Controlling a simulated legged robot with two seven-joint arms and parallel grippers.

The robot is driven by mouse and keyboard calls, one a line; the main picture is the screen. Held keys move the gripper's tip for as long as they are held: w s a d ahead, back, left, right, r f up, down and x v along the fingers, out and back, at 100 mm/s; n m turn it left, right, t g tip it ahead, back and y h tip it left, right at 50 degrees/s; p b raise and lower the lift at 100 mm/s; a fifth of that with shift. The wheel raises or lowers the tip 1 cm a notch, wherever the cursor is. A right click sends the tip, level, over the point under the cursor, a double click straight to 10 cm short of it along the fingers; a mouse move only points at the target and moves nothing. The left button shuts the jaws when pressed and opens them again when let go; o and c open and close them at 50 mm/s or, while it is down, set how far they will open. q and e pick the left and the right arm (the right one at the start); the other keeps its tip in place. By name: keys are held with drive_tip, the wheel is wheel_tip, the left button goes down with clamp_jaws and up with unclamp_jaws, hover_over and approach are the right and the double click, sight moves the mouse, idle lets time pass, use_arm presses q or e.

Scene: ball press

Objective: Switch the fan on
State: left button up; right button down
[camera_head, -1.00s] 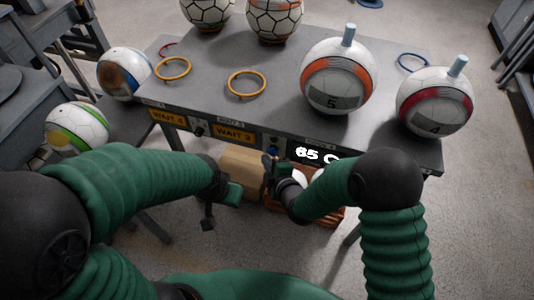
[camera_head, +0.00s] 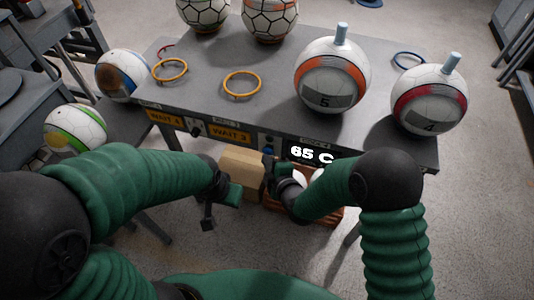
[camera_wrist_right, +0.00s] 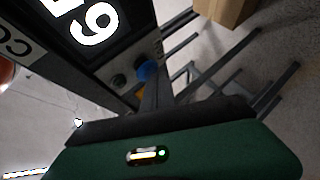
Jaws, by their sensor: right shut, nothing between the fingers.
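The table's front panel carries a lit display reading 65 C (camera_head: 311,154). I cannot tell which control is for the fan, and I cannot pick out a fan. My right gripper (camera_head: 268,165) is shut and empty, just in front of the panel, left of the display. In the wrist view its dark fingers (camera_wrist_right: 156,98) are close to the blue control; contact is unclear. My left gripper (camera_head: 219,203) hangs lower left, away from the panel; its jaw state is unclear.
Balls marked 5 (camera_head: 333,75) and 4 (camera_head: 429,100) sit on the grey table (camera_head: 290,110), with yellow rings (camera_head: 242,85) nearby. Yellow WAIT signs (camera_head: 230,134) are on the front panel. A cardboard box (camera_head: 242,165) and a brown crate (camera_head: 325,214) are below.

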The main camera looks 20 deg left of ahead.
drive_tip(key=shift+a, duration=0.3)
drive_tip(key=shift+w+d+r, duration=0.1)
drive_tip(key=shift+w+d, duration=0.25)
drive_tip(key=shift+w, duration=0.1)
drive_tip(key=shift+s+a, duration=0.1)
drive_tip(key=shift+s, duration=0.05)
drive_tip(key=shift+s+a, duration=0.1)
drive_tip(key=shift+s, duration=0.3)
drive_tip(key=s, duration=0.6)
drive_tip(key=shift+a, duration=0.2)
